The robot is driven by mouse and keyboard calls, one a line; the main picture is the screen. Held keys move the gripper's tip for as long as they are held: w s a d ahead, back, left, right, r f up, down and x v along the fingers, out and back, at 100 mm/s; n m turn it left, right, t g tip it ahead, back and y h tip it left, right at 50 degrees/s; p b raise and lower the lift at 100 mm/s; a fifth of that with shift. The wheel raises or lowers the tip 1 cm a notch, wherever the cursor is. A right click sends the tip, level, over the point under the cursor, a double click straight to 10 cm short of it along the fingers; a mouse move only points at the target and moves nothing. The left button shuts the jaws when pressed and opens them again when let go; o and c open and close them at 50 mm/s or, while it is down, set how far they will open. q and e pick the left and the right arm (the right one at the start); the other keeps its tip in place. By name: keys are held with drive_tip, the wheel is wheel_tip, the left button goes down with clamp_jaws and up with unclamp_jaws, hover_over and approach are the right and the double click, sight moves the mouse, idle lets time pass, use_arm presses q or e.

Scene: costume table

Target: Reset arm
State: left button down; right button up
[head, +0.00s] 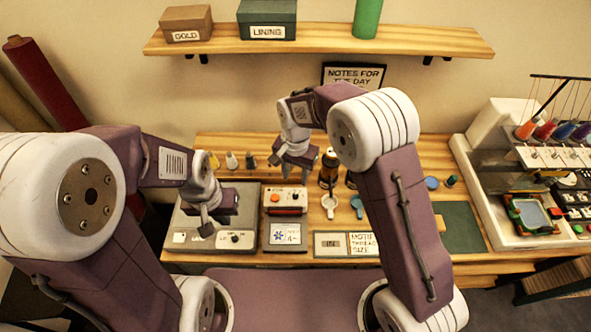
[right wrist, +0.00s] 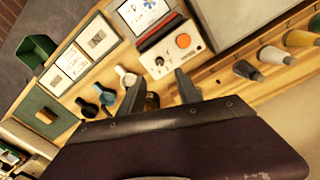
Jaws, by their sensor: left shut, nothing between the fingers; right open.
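My left gripper (head: 206,226) hangs over the grey flat device (head: 184,218) at the left of the table. It is shut with nothing in it. My right gripper (head: 292,174) is above the back of the table, over the small box with an orange button (head: 285,199). It is open and empty. In the right wrist view its two fingers (right wrist: 160,90) stand apart, with the orange-button box (right wrist: 178,50) beyond them.
A shelf (head: 320,42) above holds a GOLD box (head: 186,22), a LINING box (head: 266,20) and a green cylinder (head: 367,18). An embroidery machine (head: 520,180) with thread spools stands right. Blue and white scoops (head: 356,205), label cards (head: 345,243) and a green mat (head: 460,228) lie on the table.

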drive_tip(key=s+d+r+m+t, duration=0.1)
drive_tip(key=d+r, duration=0.3)
drive_tip(key=d, duration=0.2)
drive_tip(key=s+d+r+m, duration=0.1)
drive_tip(key=d+r, duration=0.2)
drive_tip(key=d, duration=0.4)
drive_tip(key=s+d+f+n, duration=0.2)
drive_tip(key=s+n, duration=0.1)
drive_tip(key=s, duration=0.3)
drive_tip(key=s+d+f+n, duration=0.2)
drive_tip(key=s+d+n, duration=0.1)
drive_tip(key=s, duration=0.3)
drive_tip(key=shift+s, duration=0.4)
